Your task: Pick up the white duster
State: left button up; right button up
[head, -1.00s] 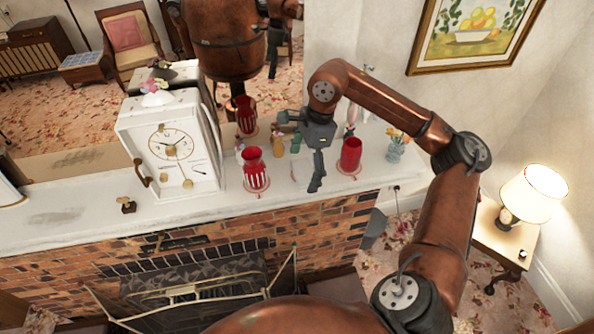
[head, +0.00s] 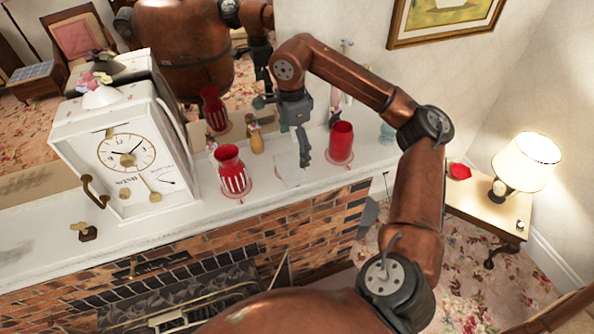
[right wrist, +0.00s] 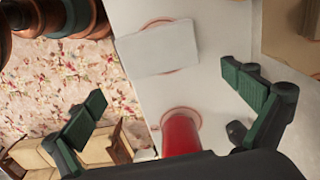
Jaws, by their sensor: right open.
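A pale flat rectangular block, which looks like the white duster (head: 290,174), lies on the white mantel between two red vases. It also shows in the right wrist view (right wrist: 157,48), lying flat and slightly tilted in the picture. My right gripper (head: 290,140) is open and empty above the mantel, just behind the block in the head view. In the right wrist view the green-padded fingers (right wrist: 165,88) are spread wide, with the block beyond them and apart from them. My left gripper is out of view.
A red vase (head: 341,143) stands close to the gripper and shows in the wrist view (right wrist: 181,131). A red-and-white striped vase (head: 231,172) and white clock (head: 128,150) stand to the left. A small yellowish bottle (head: 256,141) stands behind. A mirror backs the mantel.

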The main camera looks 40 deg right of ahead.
aim_at(290, 166)
jog(key=a, duration=0.1)
jog(key=f, duration=0.1)
jog(key=a+p, duration=0.1)
jog(key=shift+s+a+f, duration=0.3)
jog(key=shift+a, duration=0.05)
jog(key=f, duration=0.1)
jog(key=f+p, duration=0.1)
jog(key=d+f, duration=0.1)
jog(key=f, duration=0.1)
jog(key=shift+w+d, duration=0.1)
jog(key=shift+w, duration=0.3)
jog(key=shift+f+p, duration=0.3)
jog(key=shift+f, duration=0.1)
jog(key=shift+s+a, duration=0.2)
jog(key=shift+a, duration=0.2)
jog(key=shift+w+d+f, duration=0.1)
jog(key=shift+w+d, duration=0.05)
jog(key=shift+d, duration=0.2)
jog(key=c, duration=0.4)
jog(key=shift+a, duration=0.2)
jog(key=c, duration=0.5)
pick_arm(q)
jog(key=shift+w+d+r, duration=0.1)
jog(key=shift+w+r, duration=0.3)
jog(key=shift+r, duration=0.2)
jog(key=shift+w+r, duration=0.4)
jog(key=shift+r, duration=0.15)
pick_arm(e)
jog(key=shift+d, duration=0.1)
jog(key=shift+c, duration=0.6)
